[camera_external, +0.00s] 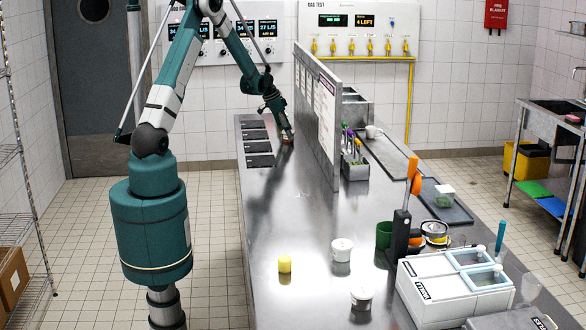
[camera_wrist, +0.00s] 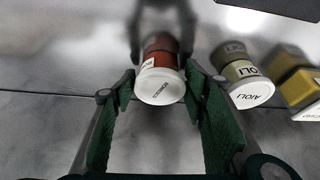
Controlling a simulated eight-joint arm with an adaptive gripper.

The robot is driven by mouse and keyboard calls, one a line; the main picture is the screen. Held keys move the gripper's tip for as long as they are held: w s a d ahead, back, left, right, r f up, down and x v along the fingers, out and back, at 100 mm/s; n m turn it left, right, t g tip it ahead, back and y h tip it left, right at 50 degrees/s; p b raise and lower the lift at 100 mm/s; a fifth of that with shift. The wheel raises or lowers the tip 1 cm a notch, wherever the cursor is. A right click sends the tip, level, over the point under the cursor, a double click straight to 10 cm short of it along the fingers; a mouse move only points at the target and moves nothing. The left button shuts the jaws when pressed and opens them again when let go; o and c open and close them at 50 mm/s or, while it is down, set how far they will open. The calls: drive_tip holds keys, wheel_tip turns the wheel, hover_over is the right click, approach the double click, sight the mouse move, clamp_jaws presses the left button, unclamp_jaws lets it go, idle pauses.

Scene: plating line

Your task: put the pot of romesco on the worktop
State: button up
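The pot of romesco (camera_wrist: 161,87) is red with a white lid and shows in the middle of the wrist view. It appears to stand on shiny steel, which mirrors it. My gripper (camera_wrist: 160,80) is around it, one green-padded finger on each side. A narrow gap seems to show between the fingers and the pot, so they look open; contact is hard to see. In the external view my gripper (camera_external: 287,138) is low at the far end of the steel worktop (camera_external: 300,215), beside the partition. A small reddish patch shows at its tips.
An aioli pot (camera_wrist: 247,85) and a yellow pot (camera_wrist: 299,85) stand right of the romesco. The partition (camera_external: 325,110) rises right of my gripper. Dark plates (camera_external: 258,147) lie to its left. White pots (camera_external: 341,250) and a yellow piece (camera_external: 285,264) stand on the near worktop; its middle is clear.

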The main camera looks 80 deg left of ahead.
drive_tip(key=shift+o, duration=1.1)
drive_tip(key=shift+r, duration=0.2)
drive_tip(key=v, duration=1.2)
drive_tip(key=shift+w, duration=0.1)
